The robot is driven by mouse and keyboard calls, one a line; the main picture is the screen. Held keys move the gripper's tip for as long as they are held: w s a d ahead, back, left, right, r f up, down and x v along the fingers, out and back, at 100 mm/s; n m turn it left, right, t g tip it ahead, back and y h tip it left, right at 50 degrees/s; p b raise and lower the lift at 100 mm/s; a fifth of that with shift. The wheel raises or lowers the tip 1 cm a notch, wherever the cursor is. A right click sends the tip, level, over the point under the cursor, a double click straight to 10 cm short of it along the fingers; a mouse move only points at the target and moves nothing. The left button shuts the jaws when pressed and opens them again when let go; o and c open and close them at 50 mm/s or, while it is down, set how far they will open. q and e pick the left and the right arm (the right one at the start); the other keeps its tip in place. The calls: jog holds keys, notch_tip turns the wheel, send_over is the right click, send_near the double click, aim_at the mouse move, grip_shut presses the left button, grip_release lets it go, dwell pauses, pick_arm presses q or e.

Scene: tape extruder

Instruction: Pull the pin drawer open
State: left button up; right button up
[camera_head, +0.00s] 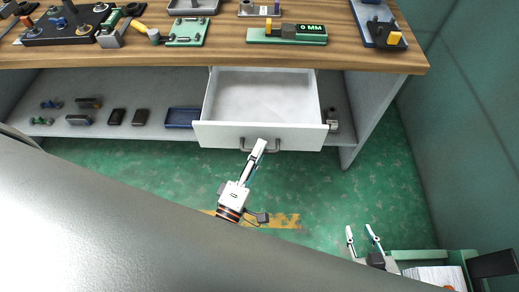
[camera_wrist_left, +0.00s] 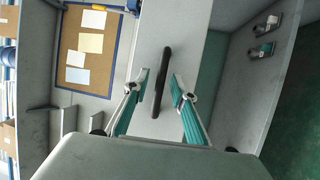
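The white pin drawer (camera_head: 225,133) stands pulled out from under the workbench, its inside empty in the head view. Its dark bar handle (camera_head: 277,145) is on the front face. My left gripper (camera_head: 260,143) is at the handle. In the left wrist view, the handle (camera_wrist_left: 161,82) lies between the two separated fingertips of my left gripper (camera_wrist_left: 160,82), with visible gaps on both sides. My right gripper (camera_head: 361,232) is open and empty at the lower right of the head view, away from the drawer.
The wooden bench top (camera_head: 150,52) carries several devices and tools. A lower shelf (camera_head: 85,130) left of the drawer holds small parts and a blue tray (camera_head: 182,117). Green floor (camera_head: 330,190) in front of the drawer is open. A green cart (camera_head: 430,256) stands lower right.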

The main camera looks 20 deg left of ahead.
pick_arm(q)
jog(key=v, duration=1.1)
jog(key=shift+s, duration=0.3)
jog(key=w+d+f+m+g+h+p, duration=0.25)
jog(key=m+g+h, duration=0.2)
jog(key=m, duration=0.85)
jog(key=a+f+m+g+y, duration=0.4)
jog(key=a+f+m, duration=0.3)
jog(key=a, duration=0.1)
jog(key=shift+s+a+f+g, duration=0.2)
jog(key=shift+s+f+g, duration=0.15)
jog(key=shift+s+f, duration=0.05)
